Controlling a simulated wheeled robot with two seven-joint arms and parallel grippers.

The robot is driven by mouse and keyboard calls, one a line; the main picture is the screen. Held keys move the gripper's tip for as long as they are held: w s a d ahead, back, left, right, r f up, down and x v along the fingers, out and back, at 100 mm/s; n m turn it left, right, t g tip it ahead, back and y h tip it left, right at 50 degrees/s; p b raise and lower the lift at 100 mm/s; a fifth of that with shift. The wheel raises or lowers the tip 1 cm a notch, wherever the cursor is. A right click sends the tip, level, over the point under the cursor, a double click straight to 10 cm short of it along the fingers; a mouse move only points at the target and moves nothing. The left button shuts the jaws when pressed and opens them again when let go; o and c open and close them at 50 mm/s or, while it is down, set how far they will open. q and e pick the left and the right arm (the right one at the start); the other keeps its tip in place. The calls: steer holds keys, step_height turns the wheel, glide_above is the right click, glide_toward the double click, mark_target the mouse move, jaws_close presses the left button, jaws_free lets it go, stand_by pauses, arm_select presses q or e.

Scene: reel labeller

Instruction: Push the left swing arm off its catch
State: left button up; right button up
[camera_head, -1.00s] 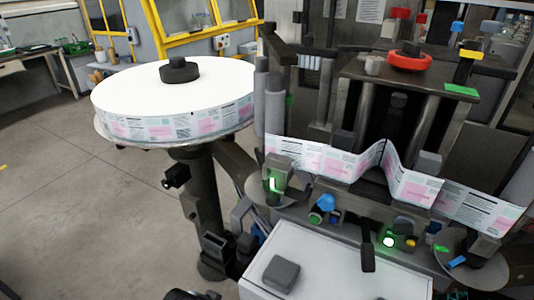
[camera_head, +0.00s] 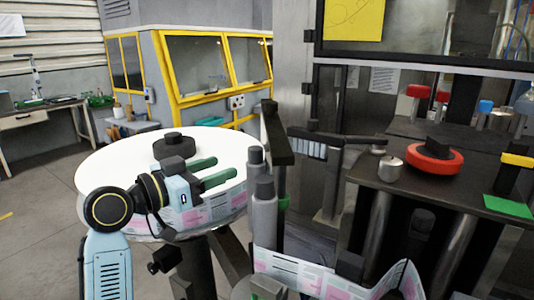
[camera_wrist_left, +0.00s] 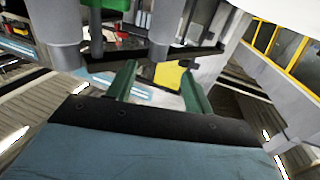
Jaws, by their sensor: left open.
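What looks like the left swing arm (camera_head: 279,135) is a dark bar at the machine's left side, upright behind two grey rollers (camera_head: 264,215), with a green piece low on its post. My left gripper (camera_head: 226,167) is open and empty. Its two green fingers point right toward the rollers, in front of the white reel, with a gap left before the rollers. In the left wrist view the fingers (camera_wrist_left: 158,70) are spread apart, and grey rollers (camera_wrist_left: 164,28) and a dark bar show beyond them. I cannot make out the catch. My right gripper is out of view.
The large white label reel (camera_head: 110,165) stands close behind my left gripper. The label web (camera_head: 290,272) runs low across the front of the machine. A red ring (camera_head: 434,158) and a metal knob (camera_head: 390,168) sit on the machine's top plate. Floor is clear at left.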

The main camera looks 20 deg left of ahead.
mark_target(262, 154)
arm_select(q)
steer(key=p+x, duration=0.1)
steer(key=x, duration=0.4)
steer(key=shift+s+d+r, duration=0.1)
steer(key=shift+s+d, duration=0.05)
steer(key=shift+d, duration=0.05)
steer(key=p+x, duration=0.1)
steer(key=x, duration=0.5)
steer(key=shift+a, duration=0.1)
steer(key=shift+w+d+f, duration=0.2)
steer(key=shift+w+d, duration=0.05)
steer(key=shift+w, duration=0.4)
steer(key=shift+c, duration=0.4)
jaws_close()
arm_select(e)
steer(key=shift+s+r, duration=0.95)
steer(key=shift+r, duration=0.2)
